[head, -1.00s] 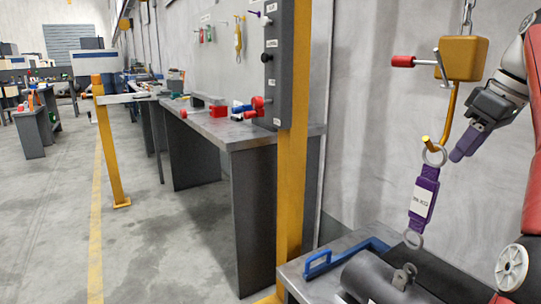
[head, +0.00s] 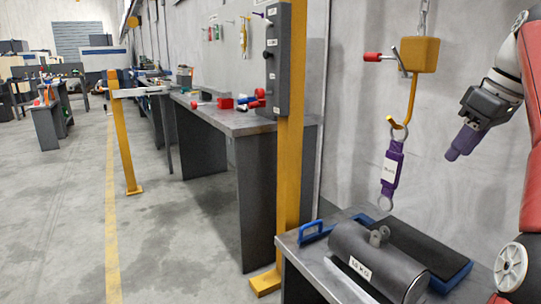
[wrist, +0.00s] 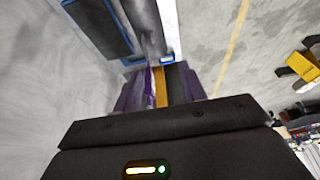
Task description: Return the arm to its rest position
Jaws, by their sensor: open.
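My gripper (head: 455,150), with purple fingers, is in the air at the right of the head view. It is open and empty, to the right of the hook and apart from it. A purple labelled strap (head: 390,170) with a metal ring at each end hangs upright from the yellow hook (head: 411,100) by its upper ring. Its lower ring hangs free above the bench. In the wrist view my gripper (wrist: 158,88) shows its two fingers spread, with purple and yellow parts visible beyond the gap.
Below the strap, a dark grey barrel (head: 360,250) with a metal lug lies on a bench beside a blue-edged tray (head: 459,276). A yellow post (head: 289,150) stands to the left. A yellow hoist block (head: 420,54) hangs on a chain. Open floor lies at the left.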

